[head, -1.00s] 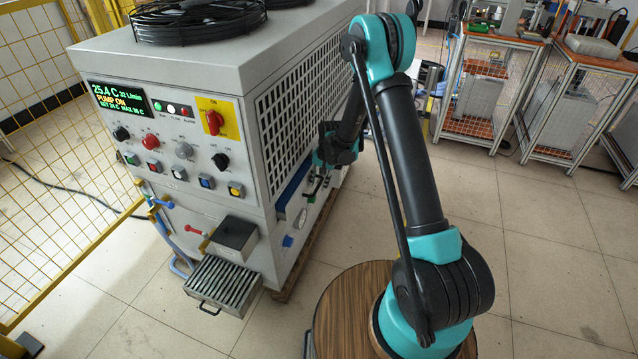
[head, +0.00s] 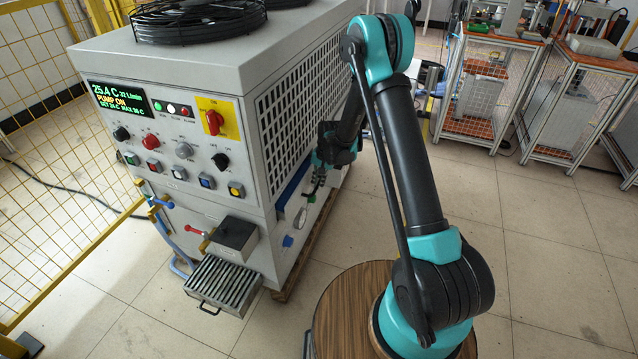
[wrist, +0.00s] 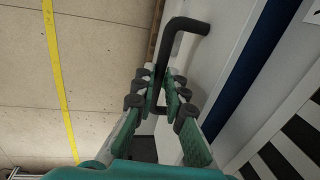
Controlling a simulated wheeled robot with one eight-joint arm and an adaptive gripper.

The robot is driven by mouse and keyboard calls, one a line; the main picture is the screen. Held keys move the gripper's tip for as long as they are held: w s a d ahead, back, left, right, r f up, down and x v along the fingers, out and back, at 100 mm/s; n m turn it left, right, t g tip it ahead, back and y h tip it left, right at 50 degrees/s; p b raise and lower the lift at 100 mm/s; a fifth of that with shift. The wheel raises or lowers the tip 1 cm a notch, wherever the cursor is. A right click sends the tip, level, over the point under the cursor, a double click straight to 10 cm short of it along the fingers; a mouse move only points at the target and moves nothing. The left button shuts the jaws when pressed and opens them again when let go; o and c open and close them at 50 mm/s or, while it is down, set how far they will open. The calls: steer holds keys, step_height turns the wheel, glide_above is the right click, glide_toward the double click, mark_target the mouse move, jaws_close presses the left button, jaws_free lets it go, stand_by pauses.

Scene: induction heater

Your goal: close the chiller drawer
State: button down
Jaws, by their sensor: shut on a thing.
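The grey chiller (head: 185,120) stands at left in the head view. On its right side, low down, is a long blue strip (head: 292,190) beside a pale panel; it shows dark blue in the wrist view (wrist: 262,55). A black bent handle (wrist: 186,24) stands out from the pale panel (wrist: 215,55). My gripper (wrist: 160,85) is shut on this handle, its fingers on both sides of it. In the head view my gripper (head: 313,190) is small against the chiller's side. Whether the blue strip is the drawer's open inside is unclear.
A slatted grey tray (head: 222,286) with a black handle sticks out low at the chiller's front, below a dark box (head: 235,234). A yellow mesh fence (head: 60,170) stands at left. Workbenches (head: 490,75) stand behind at right. The tiled floor between is clear.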

steer(key=a, duration=0.2)
steer(key=w+a, duration=0.1)
steer(key=a, duration=0.1)
steer(key=shift+w, duration=0.15)
steer(key=c, duration=1.6)
jaws_free()
steer(key=shift+a, duration=0.1)
steer(key=shift+o, duration=0.2)
step_height(320, 180, up, 12)
glide_above(308, 180)
steer(key=s+d, duration=0.1)
steer(key=d, duration=0.1)
steer(key=shift+f, duration=0.1)
